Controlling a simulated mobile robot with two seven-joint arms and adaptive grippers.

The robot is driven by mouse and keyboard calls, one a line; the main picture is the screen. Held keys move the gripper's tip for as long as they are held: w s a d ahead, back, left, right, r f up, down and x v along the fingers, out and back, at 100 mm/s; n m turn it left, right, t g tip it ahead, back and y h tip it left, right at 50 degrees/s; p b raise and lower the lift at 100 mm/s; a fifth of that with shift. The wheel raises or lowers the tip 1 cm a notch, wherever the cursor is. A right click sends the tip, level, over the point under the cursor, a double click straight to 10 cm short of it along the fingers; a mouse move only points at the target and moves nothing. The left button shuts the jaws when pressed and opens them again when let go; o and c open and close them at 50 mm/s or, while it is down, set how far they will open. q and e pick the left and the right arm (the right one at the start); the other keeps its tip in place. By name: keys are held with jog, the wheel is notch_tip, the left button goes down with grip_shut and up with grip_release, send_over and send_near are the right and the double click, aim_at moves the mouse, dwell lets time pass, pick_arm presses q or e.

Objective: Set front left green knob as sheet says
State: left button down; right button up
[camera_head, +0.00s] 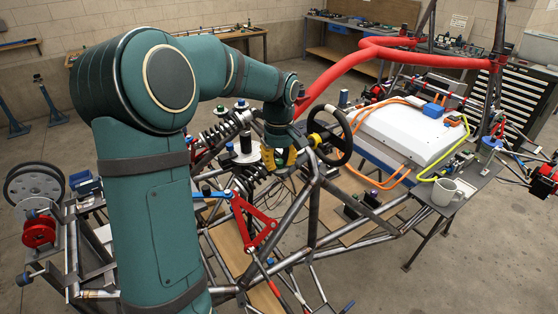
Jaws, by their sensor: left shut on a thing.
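My left arm comes in from the left and reaches across the tube chassis (313,205). My left gripper (279,158), with yellow finger pads, points down beside a dark coil-spring damper (250,183). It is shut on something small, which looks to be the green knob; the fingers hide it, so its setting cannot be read. A second coil-spring damper (216,135) stands to the left, with small coloured caps near its top. A white sheet (458,22) hangs on the back wall, too small to read. My right gripper is not in view.
A black steering wheel (343,140) is close to the right of the gripper. A red padded tube (345,72) runs behind it. A red bracket (257,222) is below. A white battery box (410,130) and a mug (444,191) are at the right.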

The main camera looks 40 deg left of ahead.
aim_at(279, 161)
pick_arm(q)
jog(key=m, duration=0.7)
jog(key=shift+m, duration=0.4)
jog(key=m, duration=0.6)
jog(key=shift+m, duration=0.3)
jog(key=c, duration=1)
grip_release()
jog(key=shift+r, duration=0.1)
notch_tip(279, 161, up, 12)
jog(key=shift+f, duration=0.1)
